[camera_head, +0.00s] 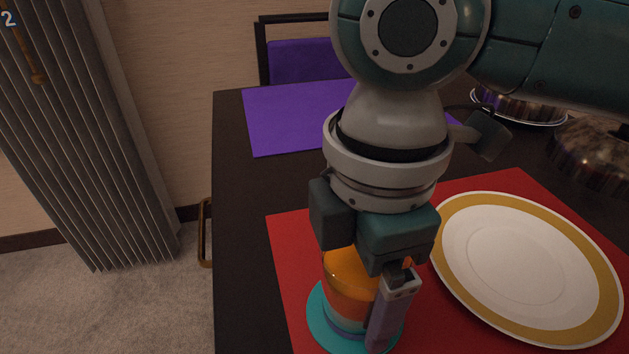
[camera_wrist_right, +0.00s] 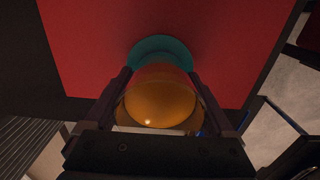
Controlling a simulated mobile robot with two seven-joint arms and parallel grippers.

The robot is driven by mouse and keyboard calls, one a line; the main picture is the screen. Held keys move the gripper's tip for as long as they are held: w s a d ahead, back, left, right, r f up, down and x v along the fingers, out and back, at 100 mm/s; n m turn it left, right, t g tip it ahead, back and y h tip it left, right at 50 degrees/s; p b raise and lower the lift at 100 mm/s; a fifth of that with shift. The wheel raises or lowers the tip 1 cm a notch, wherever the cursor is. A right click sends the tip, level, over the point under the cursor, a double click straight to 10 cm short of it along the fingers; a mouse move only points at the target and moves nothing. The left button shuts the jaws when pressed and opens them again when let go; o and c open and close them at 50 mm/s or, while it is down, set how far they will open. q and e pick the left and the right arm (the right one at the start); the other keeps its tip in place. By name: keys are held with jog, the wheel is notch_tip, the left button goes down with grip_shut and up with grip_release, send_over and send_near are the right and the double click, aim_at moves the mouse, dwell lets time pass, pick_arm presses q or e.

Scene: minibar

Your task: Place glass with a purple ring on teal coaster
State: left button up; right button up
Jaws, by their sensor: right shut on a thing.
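The glass (camera_head: 349,290) holds an orange drink and has a purple band near its base. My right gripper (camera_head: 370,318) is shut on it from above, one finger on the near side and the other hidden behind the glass. The glass looks upright, over the teal coaster (camera_head: 316,319), whose rim shows around its base. I cannot tell whether the base touches the coaster. In the right wrist view the glass (camera_wrist_right: 160,100) is between both fingers (camera_wrist_right: 162,92), with part of the coaster (camera_wrist_right: 158,46) showing beyond it. My left gripper is not in view.
The coaster lies on a red placemat (camera_head: 287,236) on a dark table (camera_head: 235,190). A white plate with a gold rim (camera_head: 520,265) is close on the right. A purple placemat (camera_head: 290,115) lies at the back. Metallic domed dishes (camera_head: 590,150) are at right.

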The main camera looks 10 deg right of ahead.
jog(key=shift+f, duration=0.1)
jog(key=o, duration=1.6)
jog(key=shift+c, duration=0.2)
notch_tip(320, 180, up, 12)
jog(key=p, duration=0.4)
